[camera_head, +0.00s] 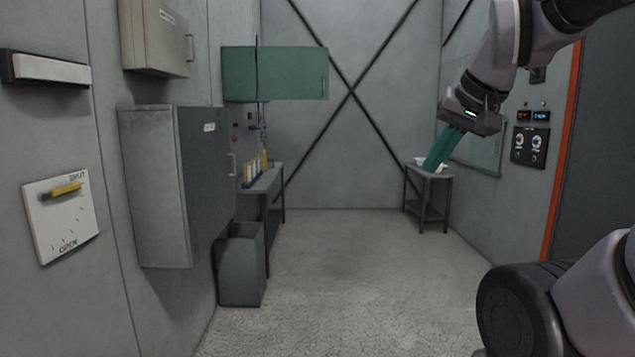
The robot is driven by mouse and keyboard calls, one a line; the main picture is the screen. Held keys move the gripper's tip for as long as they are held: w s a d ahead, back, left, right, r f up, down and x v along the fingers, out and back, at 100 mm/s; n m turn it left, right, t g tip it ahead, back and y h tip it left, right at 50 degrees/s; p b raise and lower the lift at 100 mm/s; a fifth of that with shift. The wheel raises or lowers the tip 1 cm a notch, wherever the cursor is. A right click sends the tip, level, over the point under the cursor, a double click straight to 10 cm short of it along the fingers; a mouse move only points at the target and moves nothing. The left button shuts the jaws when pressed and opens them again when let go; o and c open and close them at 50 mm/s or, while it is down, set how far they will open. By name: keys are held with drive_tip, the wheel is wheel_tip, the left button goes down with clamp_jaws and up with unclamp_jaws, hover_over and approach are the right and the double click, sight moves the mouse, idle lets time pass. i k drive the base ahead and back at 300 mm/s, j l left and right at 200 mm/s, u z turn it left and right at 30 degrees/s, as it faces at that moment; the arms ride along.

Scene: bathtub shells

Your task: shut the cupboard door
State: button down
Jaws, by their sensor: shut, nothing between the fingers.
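A green wall cupboard (239,73) hangs on the left wall toward the back. Its door (290,74) appears to stand out from the wall into the room, with a handle near its right edge. The inside of this cupboard is hidden. My gripper (433,165) is at the upper right, pointing down and left, with its green fingers shut and empty. In the picture it is well to the right of the green door and overlaps the small table behind it.
A grey cabinet (155,190) and a beige wall box (152,38) line the left wall. A grey bin (241,270) and a narrow bench (268,181) stand beyond. A small table (431,172) stands at the back right. The middle floor is clear.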

sight(284, 73)
drive_tip(key=i, duration=3.65)
